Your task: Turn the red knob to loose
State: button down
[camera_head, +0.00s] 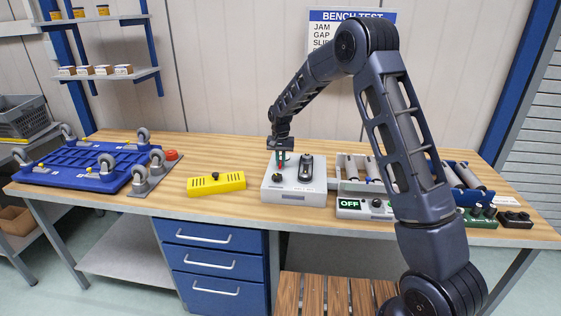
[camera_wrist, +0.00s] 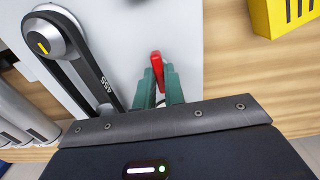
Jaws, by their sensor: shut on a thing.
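The red knob (camera_wrist: 157,66) shows in the wrist view as a narrow red bar, between the green fingertips of my gripper (camera_wrist: 159,88). The gripper is shut on it, and the fingers hide part of the knob. In the head view my gripper (camera_head: 281,158) points down over the left back part of a light grey box (camera_head: 294,195) on the bench. Only a trace of red shows there between the fingers. No marking for loose is readable in either view, so I cannot tell which setting the knob is at.
A black belt unit (camera_wrist: 88,65) stands on the box beside my fingers. A yellow block (camera_head: 216,184) lies left of the box. A roller unit with a green OFF sign (camera_head: 348,204) stands to the right. A blue caster frame (camera_head: 75,180) lies at the left. Bare bench lies in front.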

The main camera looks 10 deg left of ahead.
jog(key=c, duration=1.5)
grip_release()
notch_tip(320, 180, up, 11)
jog(key=shift+f, duration=0.15)
